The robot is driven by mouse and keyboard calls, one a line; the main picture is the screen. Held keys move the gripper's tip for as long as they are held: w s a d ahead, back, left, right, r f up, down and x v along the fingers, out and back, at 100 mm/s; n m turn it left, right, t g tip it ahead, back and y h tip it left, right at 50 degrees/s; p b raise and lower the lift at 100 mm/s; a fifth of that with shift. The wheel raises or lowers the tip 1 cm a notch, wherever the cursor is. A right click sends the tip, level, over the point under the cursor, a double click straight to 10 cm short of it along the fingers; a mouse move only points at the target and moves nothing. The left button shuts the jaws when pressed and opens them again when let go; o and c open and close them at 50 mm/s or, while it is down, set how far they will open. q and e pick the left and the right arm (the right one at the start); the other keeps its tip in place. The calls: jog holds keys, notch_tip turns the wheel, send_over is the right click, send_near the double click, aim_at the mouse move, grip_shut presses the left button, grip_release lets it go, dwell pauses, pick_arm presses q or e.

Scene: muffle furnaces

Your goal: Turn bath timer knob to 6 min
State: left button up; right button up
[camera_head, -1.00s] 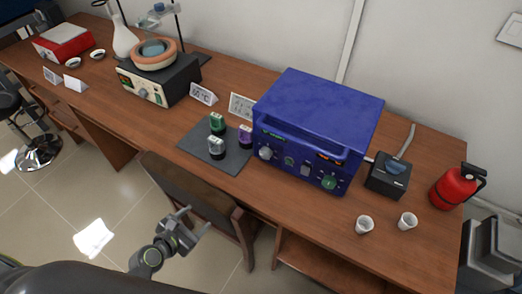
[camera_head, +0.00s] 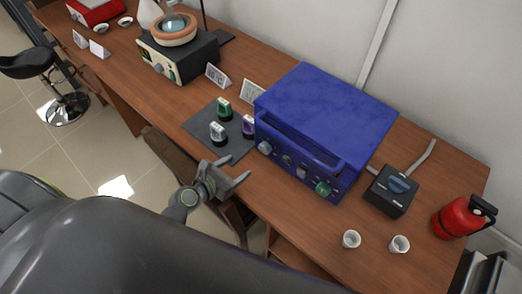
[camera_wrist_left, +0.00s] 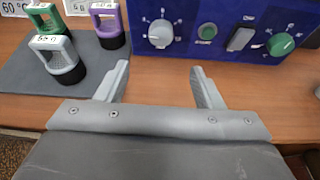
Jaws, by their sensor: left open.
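The blue box-shaped device (camera_head: 325,110) stands on the wooden bench with its knobs on the front panel. I cannot tell for sure whether it is the bath. In the left wrist view its grey pointer knob (camera_wrist_left: 159,34) has printed marks around it that are too small to read. Further right there are a small green button (camera_wrist_left: 207,31), a grey switch (camera_wrist_left: 240,38) and a green knob (camera_wrist_left: 281,44). My left gripper (camera_head: 236,171) is open and empty, in front of the panel and apart from it. The grey knob lies beyond its fingers (camera_wrist_left: 160,68). My right gripper is not in view.
A dark mat (camera_head: 196,123) left of the blue device holds several handled weights. A second device with a round top (camera_head: 181,57) stands further left. A black box (camera_head: 391,190), two white cups and a red extinguisher (camera_head: 459,218) stand to the right.

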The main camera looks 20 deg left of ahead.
aim_at(263, 150)
pick_arm(q)
jog(key=b+x, duration=0.1)
jog(key=x, duration=1)
jog(key=shift+w+d, duration=0.1)
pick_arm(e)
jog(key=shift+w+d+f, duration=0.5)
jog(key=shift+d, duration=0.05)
pick_arm(q)
jog(key=shift+x, duration=0.85)
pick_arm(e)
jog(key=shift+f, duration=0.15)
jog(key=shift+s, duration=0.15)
pick_arm(q)
jog(key=shift+c, duration=0.7)
jog(key=c, duration=0.8)
jog(key=shift+c, duration=0.2)
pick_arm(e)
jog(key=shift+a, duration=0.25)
